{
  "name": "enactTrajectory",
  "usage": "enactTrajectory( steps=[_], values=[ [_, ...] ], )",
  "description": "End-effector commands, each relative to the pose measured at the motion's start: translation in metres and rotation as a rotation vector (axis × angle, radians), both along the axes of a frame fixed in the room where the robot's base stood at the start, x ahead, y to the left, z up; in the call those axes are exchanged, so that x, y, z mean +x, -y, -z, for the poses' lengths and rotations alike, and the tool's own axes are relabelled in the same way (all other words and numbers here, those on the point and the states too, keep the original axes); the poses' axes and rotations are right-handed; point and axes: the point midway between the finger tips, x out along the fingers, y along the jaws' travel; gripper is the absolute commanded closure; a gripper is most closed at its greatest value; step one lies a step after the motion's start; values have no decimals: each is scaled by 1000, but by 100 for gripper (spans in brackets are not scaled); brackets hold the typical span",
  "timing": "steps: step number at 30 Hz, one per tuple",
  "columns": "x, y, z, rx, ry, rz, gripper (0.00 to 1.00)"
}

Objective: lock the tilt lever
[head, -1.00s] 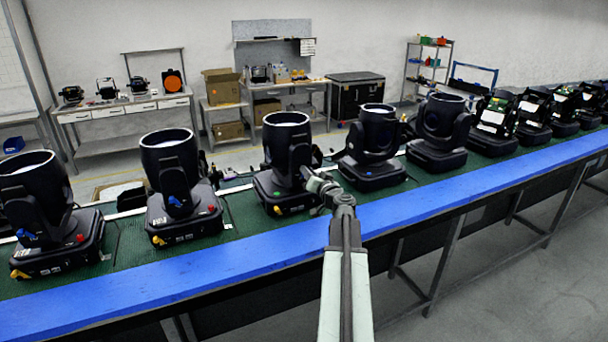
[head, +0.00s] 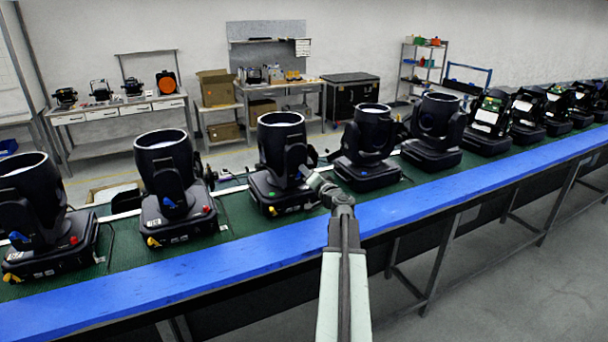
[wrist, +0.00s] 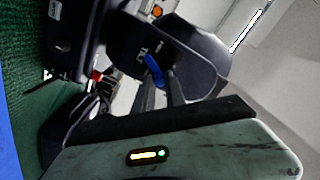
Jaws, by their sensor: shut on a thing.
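The par can (head: 282,150) in front of my arm is a black moving head on a squat base, on the green belt. My gripper (head: 306,173) reaches the side of its yoke in the head view and hides the lever there. In the wrist view the blue tilt lever (wrist: 153,69) lies slantwise on the dark yoke (wrist: 200,58), beside small white lettering. My gripper's two dark fingers (wrist: 168,82) are shut on the lever's near end; the exact contact is small and hard to see. The can's head points up.
Similar par cans stand on both sides, close by: one left (head: 170,180) with a blue lever, one right (head: 368,150). A blue rail (head: 230,260) runs along the belt's front edge under my arm. Workbenches (head: 125,108) stand behind.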

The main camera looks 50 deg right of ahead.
Motion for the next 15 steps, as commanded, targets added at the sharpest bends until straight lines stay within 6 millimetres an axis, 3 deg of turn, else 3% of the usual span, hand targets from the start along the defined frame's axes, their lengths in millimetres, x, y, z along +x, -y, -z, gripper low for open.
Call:
enactTrajectory(
  steps=[5, 6, 8, 15],
  values=[
    [1, -1, 0, 0, 0, -4, 100],
    [1, -1, 0, 0, 0, -4, 79],
    [1, -1, 0, 0, 0, -4, 63],
    [0, 0, 0, -1, 0, -1, 63]
  ],
)
